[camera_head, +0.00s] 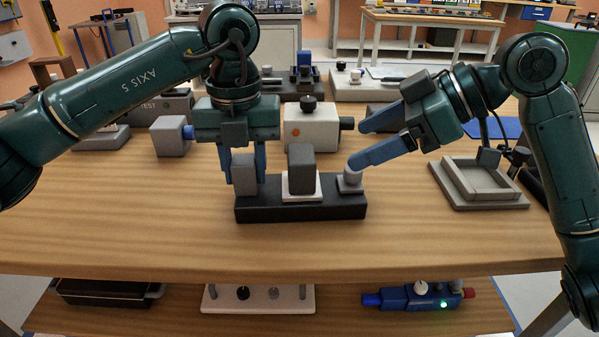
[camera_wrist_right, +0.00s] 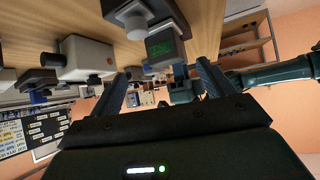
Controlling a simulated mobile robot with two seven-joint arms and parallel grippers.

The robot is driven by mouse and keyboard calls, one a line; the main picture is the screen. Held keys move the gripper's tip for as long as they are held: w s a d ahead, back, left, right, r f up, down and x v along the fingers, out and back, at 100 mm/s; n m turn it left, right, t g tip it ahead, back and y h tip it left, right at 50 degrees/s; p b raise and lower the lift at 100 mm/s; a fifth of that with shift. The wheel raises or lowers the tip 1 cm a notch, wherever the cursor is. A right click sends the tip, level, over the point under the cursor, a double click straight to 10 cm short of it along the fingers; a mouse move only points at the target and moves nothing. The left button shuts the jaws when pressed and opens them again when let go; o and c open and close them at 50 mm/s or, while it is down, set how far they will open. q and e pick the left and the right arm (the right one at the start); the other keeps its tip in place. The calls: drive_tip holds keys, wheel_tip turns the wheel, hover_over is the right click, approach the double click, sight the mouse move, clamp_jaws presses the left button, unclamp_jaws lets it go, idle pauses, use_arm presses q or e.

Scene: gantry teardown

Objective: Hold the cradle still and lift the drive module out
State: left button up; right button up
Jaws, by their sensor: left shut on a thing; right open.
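The cradle (camera_head: 300,211) is a long dark base on the table in the head view. The drive module (camera_head: 301,170) appears to be the dark grey block upright on a white plate in the middle. My left gripper (camera_head: 246,185) points down and is shut on the grey post (camera_head: 243,168), which partly hides its fingers. My right gripper (camera_head: 360,144) is open and empty, its fingers pointing left, just above the knob piece and right of the module.
A white box with a black knob (camera_head: 311,127) stands behind the cradle. A grey block with a blue shaft (camera_head: 171,137) is at left. A shallow grey tray (camera_head: 478,185) lies at right. The table front is clear. The right wrist view shows a dark box with a green display (camera_wrist_right: 165,46).

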sight(304, 153)
drive_tip(key=shift+w+a+r+n+g+h, duration=1.05)
drive_tip(key=shift+a+r+n+g+h, duration=0.35)
drive_tip(key=shift+a+r+n+h, duration=0.6)
drive_tip(key=shift+a+x, duration=0.1)
drive_tip(key=shift+x, duration=2.9)
drive_tip(key=shift+a+x, duration=0.15)
drive_tip(key=shift+x, duration=2.9)
drive_tip(key=shift+r, duration=0.15)
drive_tip(key=shift+c, duration=0.2)
drive_tip(key=shift+r, duration=0.1)
drive_tip(key=c, duration=1.3)
drive_tip(key=shift+o, duration=0.2)
drive_tip(key=shift+r, duration=3.6)
use_arm(q)
drive_tip(key=o, duration=1.2)
wheel_tip(304, 153, up, 12)
